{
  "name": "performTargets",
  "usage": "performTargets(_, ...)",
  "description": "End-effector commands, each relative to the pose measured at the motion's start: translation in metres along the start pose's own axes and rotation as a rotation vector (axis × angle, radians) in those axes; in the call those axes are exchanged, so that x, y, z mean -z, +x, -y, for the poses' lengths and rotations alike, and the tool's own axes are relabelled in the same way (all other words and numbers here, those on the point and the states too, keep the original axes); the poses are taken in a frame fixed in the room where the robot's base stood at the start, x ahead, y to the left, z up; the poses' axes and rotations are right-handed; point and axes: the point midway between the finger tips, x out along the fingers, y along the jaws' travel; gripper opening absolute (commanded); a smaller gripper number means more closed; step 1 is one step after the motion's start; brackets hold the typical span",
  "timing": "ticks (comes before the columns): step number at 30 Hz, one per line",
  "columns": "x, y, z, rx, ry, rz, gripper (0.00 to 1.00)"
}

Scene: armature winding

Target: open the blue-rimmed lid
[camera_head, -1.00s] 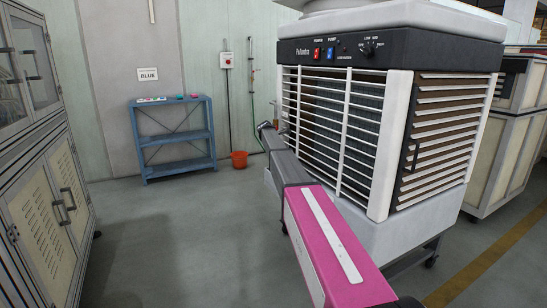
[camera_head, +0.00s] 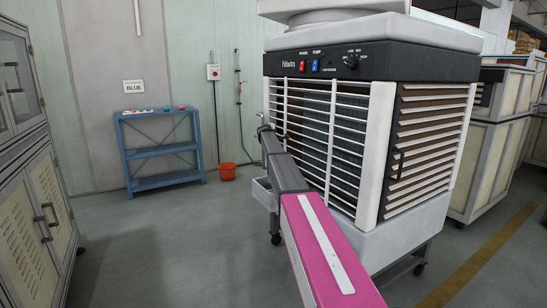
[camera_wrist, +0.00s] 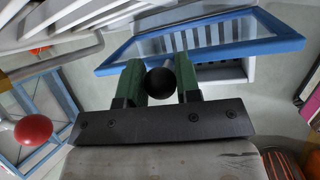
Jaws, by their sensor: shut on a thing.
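The blue-rimmed lid (camera_wrist: 272,46) crosses the top of the wrist view. It is a blue frame around a clear pane, with pale slatted parts showing through and behind it. A round black knob (camera_wrist: 160,83) is between the two green fingers of my gripper (camera_wrist: 158,64), close to the lid's near edge. My gripper is shut on this knob. How the knob joins the lid is hidden. In the head view my gripper (camera_head: 265,126) is small beside the left face of the cooler (camera_head: 376,150), and I cannot make out the lid there.
A blue shelf (camera_head: 162,150) with small coloured items on top stands at the wall, with an orange bucket (camera_head: 227,171) beside it. A grey cabinet (camera_head: 42,185) lines the left. A red ball-shaped thing (camera_wrist: 33,129) shows in the wrist view. Floor between cabinet and cooler is clear.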

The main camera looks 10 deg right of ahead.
Motion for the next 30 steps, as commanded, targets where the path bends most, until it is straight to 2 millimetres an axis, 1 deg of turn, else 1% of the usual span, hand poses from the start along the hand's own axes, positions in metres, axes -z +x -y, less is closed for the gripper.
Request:
performTargets(8, -0.002, 0.001, -0.001, -0.001, -0.001, 0.005, 0.0)
performTargets(9, -0.002, 0.001, -0.001, -0.001, -0.001, 0.005, 0.41)
performTargets(10, -0.002, 0.001, -0.001, -0.001, -0.001, 0.005, 0.5)
performTargets(11, -0.002, 0.001, -0.001, 0.0, -0.001, 0.004, 0.56)
performTargets(19, -0.001, 0.0, 0.0, 0.0, -0.001, 0.002, 0.56)
performTargets(23, 0.0, -0.005, 0.0, 0.0, -0.001, 0.002, 0.56)
performTargets(26, 0.0, -0.014, 0.0, -0.001, -0.001, 0.002, 0.56)
performTargets(30, 0.0, -0.036, 0.001, -0.001, 0.0, 0.002, 0.56)
